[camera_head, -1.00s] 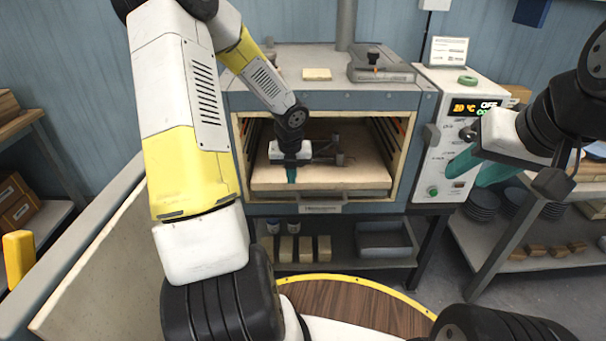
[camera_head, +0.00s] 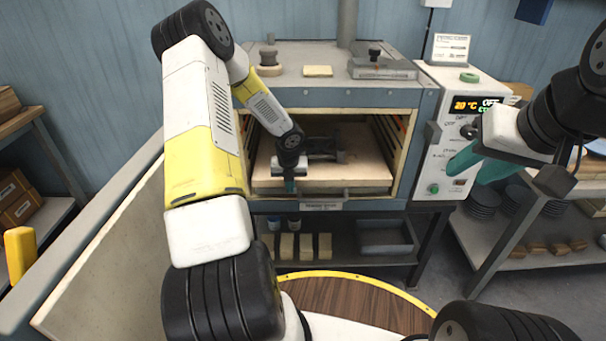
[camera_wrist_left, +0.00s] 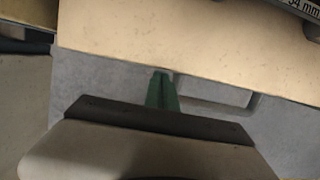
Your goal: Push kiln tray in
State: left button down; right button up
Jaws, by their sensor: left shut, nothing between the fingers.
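The kiln tray (camera_head: 345,178) is a pale beige slab with a grey metal front edge, lying flat inside the open kiln chamber. My left gripper (camera_head: 290,185) is shut and empty, pointing down at the left part of the tray's front. In the left wrist view, its green fingertips (camera_wrist_left: 162,92) show over grey metal, just before the edge of the beige slab (camera_wrist_left: 180,42). I cannot tell whether they touch the tray. My right gripper (camera_head: 485,165) hangs before the control panel, clear of the tray. Its finger gap is unclear.
The kiln (camera_head: 335,98) frames the tray with side walls and a top. The open door (camera_head: 105,265) stands along the left. The control panel (camera_head: 462,135) is at the right. A dark object (camera_head: 338,150) shows over the tray. A shelf below holds small blocks (camera_head: 305,245).

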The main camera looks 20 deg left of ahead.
pick_arm(q)
jog(key=shift+w, duration=0.15)
jog(key=w, duration=0.1)
jog(key=w+a, duration=0.1)
jog(key=w, duration=0.2)
jog(key=shift+w+a, duration=0.25)
jog(key=shift+w, duration=0.15)
jog(key=shift+r, duration=0.1)
